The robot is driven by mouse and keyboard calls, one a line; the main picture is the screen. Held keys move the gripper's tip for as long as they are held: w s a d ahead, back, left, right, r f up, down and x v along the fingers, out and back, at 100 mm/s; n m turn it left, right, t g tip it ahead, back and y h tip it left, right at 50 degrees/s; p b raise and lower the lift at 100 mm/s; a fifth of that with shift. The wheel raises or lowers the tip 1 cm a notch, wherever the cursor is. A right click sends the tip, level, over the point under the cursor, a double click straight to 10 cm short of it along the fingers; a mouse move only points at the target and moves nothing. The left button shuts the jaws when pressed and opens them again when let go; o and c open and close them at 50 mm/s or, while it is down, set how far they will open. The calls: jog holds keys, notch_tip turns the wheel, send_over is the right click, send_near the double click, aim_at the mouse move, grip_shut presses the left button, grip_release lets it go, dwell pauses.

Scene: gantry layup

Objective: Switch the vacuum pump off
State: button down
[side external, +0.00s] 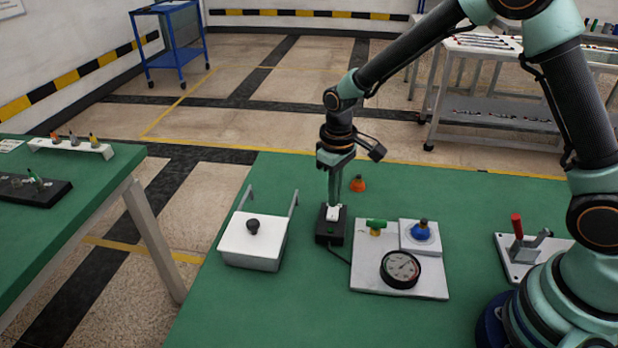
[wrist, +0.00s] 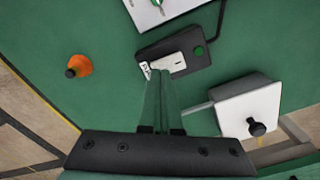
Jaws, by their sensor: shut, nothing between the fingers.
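A black switch box (side external: 330,232) with a white rocker switch (side external: 333,212) and a round green indicator stands on the green table; the box also shows in the wrist view (wrist: 200,64). My gripper (side external: 335,200) points down, shut and empty, with its tips right at the rocker. In the wrist view, my fingertips (wrist: 156,73) overlap one end of the white rocker (wrist: 170,63), the end away from the green indicator (wrist: 198,51). I cannot tell whether they touch it, which way the rocker is tipped or whether the indicator is lit.
A lidded white box (side external: 240,250) with a black knob stands left of the switch box. A plate (side external: 358,275) with a gauge (side external: 400,269), a green-handled valve (side external: 376,226) and a blue fitting (side external: 421,231) lies to the right. An orange piece (side external: 357,184) stands behind. A red-handled clamp (side external: 518,228) is far right.

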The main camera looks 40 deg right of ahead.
jog(key=shift+r, duration=2.85)
jog(key=shift+r, duration=0.1)
notch_tip(320, 180, up, 10)
jog(key=m+t, duration=0.1)
jog(key=t, duration=0.1)
send_over(334, 209)
jog(key=s+d, duration=0.4)
jog(key=s, duration=0.1)
jog(key=s+d+r+m+t, duration=0.2)
jog(key=s+d+r+t, duration=0.1)
jog(key=s, duration=0.6)
jog(key=shift+d+r+t, duration=0.3)
jog(key=shift+d+r, duration=0.05)
jog(key=shift+r, duration=0.1)
